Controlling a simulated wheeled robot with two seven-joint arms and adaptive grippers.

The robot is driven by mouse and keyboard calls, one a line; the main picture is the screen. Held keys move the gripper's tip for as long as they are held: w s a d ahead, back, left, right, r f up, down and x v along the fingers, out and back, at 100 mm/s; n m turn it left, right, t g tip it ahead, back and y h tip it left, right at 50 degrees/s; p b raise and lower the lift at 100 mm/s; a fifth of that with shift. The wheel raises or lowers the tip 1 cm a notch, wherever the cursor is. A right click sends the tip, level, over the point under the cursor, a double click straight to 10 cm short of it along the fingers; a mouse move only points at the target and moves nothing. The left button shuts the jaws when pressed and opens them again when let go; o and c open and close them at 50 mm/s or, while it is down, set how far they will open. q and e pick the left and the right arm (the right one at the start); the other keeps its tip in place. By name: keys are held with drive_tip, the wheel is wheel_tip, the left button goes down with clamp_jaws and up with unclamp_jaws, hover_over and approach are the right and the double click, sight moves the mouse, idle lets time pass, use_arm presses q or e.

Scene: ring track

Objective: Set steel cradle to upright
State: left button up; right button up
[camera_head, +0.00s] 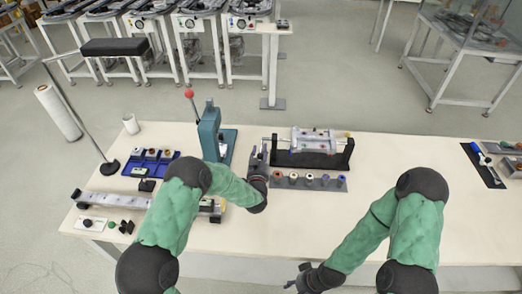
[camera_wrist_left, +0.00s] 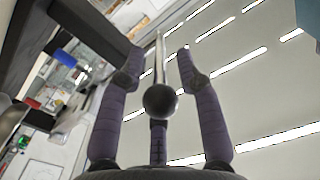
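The steel cradle (camera_head: 314,140) sits between the end posts of a black stand (camera_head: 303,159) at the back middle of the table. Whether it is level or tilted is hard to tell. My left gripper (camera_head: 263,155) is at the stand's left end. In the left wrist view my left gripper (camera_wrist_left: 160,72) is open, its fingers spread on either side of a black ball knob (camera_wrist_left: 160,101) on a thin steel rod. The fingers appear apart from the knob. My right gripper (camera_head: 304,277) is low in front of the table edge, and its fingers are too small to judge.
A teal press (camera_head: 209,132) with a red knob stands just left of my left gripper. A grey strip with several spools (camera_head: 309,180) lies in front of the stand. A blue rack (camera_head: 150,162) is further left. The table between stand and right-hand tools (camera_head: 486,165) is clear.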

sight(262, 139)
use_arm(q)
drive_tip(key=shift+w, duration=1)
clamp_jaws()
drive_tip(key=shift+r, duration=0.1)
drive_tip(key=g+p, duration=0.1)
drive_tip(key=p, duration=0.1)
drive_tip(key=r+g+p, duration=0.1)
drive_tip(key=p, duration=0.1)
drive_tip(key=shift+r+g, duration=0.3)
drive_tip(key=shift+g, duration=0.1)
drive_tip(key=g+p, duration=0.1)
drive_tip(key=p, duration=0.1)
drive_tip(key=r+g+p, duration=0.1)
drive_tip(key=p, duration=0.2)
drive_tip(key=g+p, duration=0.1)
drive_tip(key=p, duration=0.2)
drive_tip(key=shift+w+r, duration=0.25)
drive_tip(key=shift+w, duration=0.1)
drive_tip(key=shift+w+g+p, duration=0.15)
drive_tip(key=shift+g+p, duration=0.45)
drive_tip(key=shift+p, duration=0.65)
